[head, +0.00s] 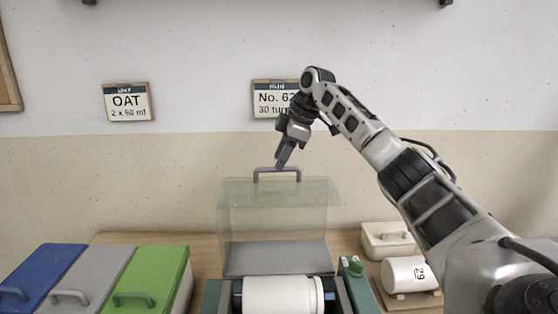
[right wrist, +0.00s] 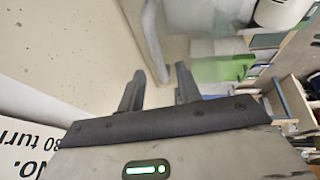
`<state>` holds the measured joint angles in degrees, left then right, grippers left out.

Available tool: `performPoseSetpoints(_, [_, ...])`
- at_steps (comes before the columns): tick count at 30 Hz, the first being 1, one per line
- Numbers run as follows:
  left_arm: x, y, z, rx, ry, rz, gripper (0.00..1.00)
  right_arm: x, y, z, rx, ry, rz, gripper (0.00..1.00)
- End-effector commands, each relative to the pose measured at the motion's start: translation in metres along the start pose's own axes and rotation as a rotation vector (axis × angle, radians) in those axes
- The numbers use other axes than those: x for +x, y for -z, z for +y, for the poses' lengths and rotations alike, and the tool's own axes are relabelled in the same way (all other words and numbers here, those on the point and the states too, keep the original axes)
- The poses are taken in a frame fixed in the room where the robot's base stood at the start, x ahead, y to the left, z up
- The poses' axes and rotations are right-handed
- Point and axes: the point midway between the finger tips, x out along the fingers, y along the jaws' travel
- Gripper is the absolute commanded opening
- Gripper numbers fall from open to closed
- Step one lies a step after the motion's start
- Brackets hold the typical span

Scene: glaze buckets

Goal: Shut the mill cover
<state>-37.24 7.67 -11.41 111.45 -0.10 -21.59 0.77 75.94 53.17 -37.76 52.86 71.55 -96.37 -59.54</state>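The mill cover (head: 250,205) is a clear, greenish box standing raised behind the mill, with a grey bar handle (head: 262,171) along its top. Below it, a white jar (head: 278,296) lies on its side in the green mill (head: 357,287). My right gripper (head: 281,162) points down at the handle from above. In the right wrist view its two fingers (right wrist: 160,84) are apart, with the grey handle bar (right wrist: 153,40) near the gap between the tips. I cannot tell whether they touch it. My left gripper is in neither view.
Blue (head: 45,272), grey (head: 92,275) and green (head: 155,280) lidded buckets stand at the left. A white lidded box (head: 385,238) and a white jar marked 29 (head: 405,274) are at the right.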

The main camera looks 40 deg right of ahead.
Motion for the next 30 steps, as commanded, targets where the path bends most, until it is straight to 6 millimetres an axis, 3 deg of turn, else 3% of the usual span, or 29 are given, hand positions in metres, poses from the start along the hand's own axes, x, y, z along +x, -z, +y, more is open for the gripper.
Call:
performPoseSetpoints(6, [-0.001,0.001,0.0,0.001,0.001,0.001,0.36,0.017,0.0,0.0,0.0,0.001,-0.001,0.34])
performPoseSetpoints(15, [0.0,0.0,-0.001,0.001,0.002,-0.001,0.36,0.019,0.0,0.0,0.0,0.0,0.0,0.34])
performPoseSetpoints(19, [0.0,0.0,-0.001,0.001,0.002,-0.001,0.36,0.019,0.0,0.0,0.0,0.0,0.0,0.0])
performPoseSetpoints(30, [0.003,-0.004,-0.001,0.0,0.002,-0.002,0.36,0.017,-0.002,-0.003,-0.005,-0.019,-0.001,0.0])
